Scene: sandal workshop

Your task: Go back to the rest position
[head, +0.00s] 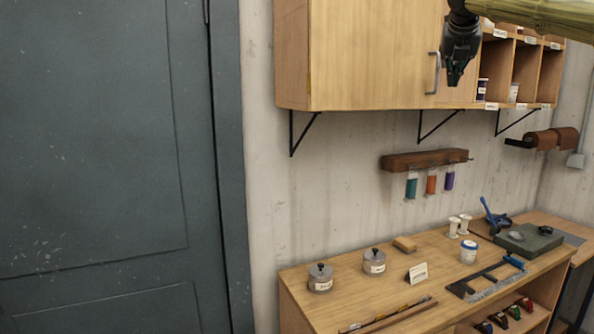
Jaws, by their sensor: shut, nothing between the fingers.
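My gripper (456,74) hangs at the top of the head view, fingers pointing down. It is shut and holds nothing. It appears in front of the right part of the wooden wall cabinet (365,50), close to the grey door handle (434,73) in the picture. I cannot tell whether it touches the handle. My arm runs out of the picture at the top right.
A wooden workbench (345,272) stands below, with two lidded jars (320,280), a white tub (468,252) and tools. Open cubbyholes (525,68) adjoin the cabinet. A rack (425,160) holds coloured vials. A grey door (95,140) fills the left.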

